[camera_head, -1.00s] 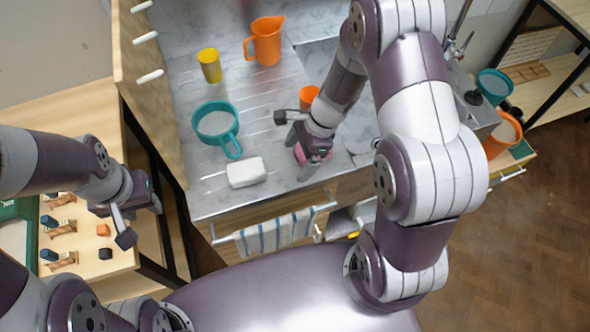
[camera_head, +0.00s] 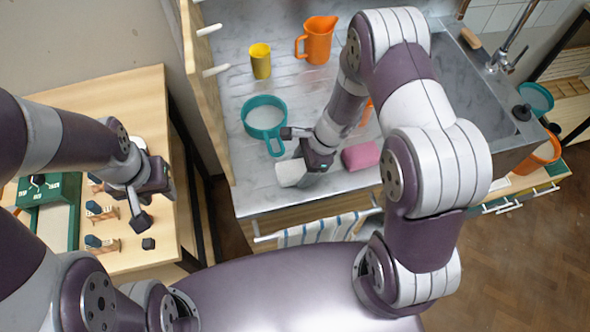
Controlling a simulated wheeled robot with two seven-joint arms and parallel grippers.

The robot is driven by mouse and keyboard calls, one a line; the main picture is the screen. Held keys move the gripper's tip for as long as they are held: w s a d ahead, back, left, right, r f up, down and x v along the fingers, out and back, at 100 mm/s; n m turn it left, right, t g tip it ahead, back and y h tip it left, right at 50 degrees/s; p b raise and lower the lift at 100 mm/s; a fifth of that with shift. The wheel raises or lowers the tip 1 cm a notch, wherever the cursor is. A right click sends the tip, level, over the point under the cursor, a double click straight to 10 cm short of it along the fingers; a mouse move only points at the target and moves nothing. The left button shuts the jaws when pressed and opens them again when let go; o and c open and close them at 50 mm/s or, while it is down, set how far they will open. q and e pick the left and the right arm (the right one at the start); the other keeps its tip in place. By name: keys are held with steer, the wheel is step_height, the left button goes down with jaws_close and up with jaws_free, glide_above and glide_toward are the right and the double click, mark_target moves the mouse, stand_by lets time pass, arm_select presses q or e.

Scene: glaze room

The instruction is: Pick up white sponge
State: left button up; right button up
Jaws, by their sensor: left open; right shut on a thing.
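The white sponge (camera_head: 289,173) is a pale block near the front edge of the grey marble counter. My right gripper (camera_head: 306,172) is shut on the sponge's right end, which the gripper partly hides. I cannot tell whether the sponge is clear of the counter. A pink sponge (camera_head: 361,155) lies just to the right of this gripper, apart from it. My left gripper (camera_head: 155,204) is open and empty above the wooden table at the left.
A teal strainer (camera_head: 264,114) lies behind the white sponge, close to my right gripper. A yellow cup (camera_head: 260,61) and an orange jug (camera_head: 318,41) stand farther back. My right arm partly hides another orange thing (camera_head: 366,113). A striped towel (camera_head: 322,230) hangs in front.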

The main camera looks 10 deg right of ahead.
mark_target(298, 166)
steer(key=shift+w+a+v, duration=0.1)
steer(key=shift+a+v, duration=0.15)
steer(key=shift+v, duration=0.9)
steer(key=shift+w+a+v, duration=0.1)
steer(key=shift+a+v, duration=0.1)
steer(key=shift+v, duration=1)
steer(key=w+d+r, duration=0.3)
steer(key=d+r, duration=0.3)
steer(key=d, duration=0.4)
steer(key=shift+d+r+b, duration=0.15)
steer(key=shift+r+b, duration=0.2)
steer(key=shift+w, duration=0.1)
steer(key=shift+o, duration=0.8)
steer(key=shift+f, duration=0.1)
steer(key=shift+c, duration=0.5)
